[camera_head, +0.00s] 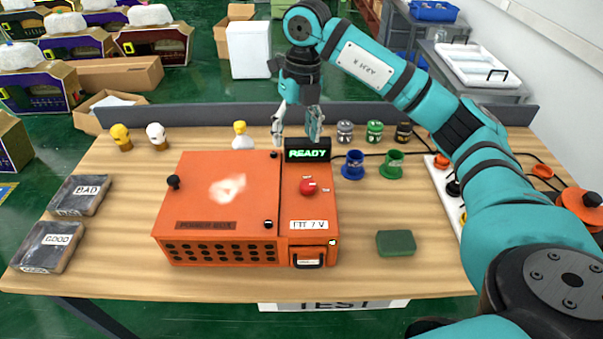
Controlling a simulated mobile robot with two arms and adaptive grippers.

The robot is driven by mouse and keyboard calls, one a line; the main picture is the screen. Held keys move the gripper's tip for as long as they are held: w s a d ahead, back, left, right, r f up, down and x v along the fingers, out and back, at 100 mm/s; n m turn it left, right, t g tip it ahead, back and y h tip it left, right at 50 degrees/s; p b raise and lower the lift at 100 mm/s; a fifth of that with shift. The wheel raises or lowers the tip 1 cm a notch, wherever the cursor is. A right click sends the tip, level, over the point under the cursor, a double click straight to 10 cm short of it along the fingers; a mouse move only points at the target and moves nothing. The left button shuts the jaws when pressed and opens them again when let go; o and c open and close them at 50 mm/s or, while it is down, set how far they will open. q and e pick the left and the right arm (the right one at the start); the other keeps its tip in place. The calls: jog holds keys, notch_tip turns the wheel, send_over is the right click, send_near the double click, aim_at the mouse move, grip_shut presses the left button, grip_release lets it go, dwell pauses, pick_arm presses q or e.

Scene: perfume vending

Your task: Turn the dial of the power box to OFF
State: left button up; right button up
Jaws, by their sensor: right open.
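The orange power box (215,190) stands in the middle of the wooden table. Its red dial (308,186) sits on the right part of its top, below a black display (307,151) reading READY in green. The dial's exact setting is too small to read. My right gripper (297,136) is open and empty, pointing down behind the display at the back of the box, apart from the dial. My left gripper does not show.
Blue and green cups (353,165) stand right of the box, with a dark green block (396,243) in front of them. Bad and good trays (80,195) lie at the left. Small capped bottles (121,137) line the back. A white power strip (447,190) is at the right, partly behind my arm.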

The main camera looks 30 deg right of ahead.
aim_at(308, 184)
jog(key=shift+m+h, duration=0.4)
jog(key=shift+h, duration=0.2)
jog(key=d+f+p, duration=0.1)
jog(key=f, duration=0.4)
jog(key=d+f+p, duration=0.1)
jog(key=f, duration=0.4)
jog(key=d+f+p, duration=0.1)
jog(key=f+p, duration=0.1)
jog(key=f, duration=0.4)
jog(key=shift+s, duration=0.25)
jog(key=shift+r, duration=0.1)
jog(key=c, duration=1.2)
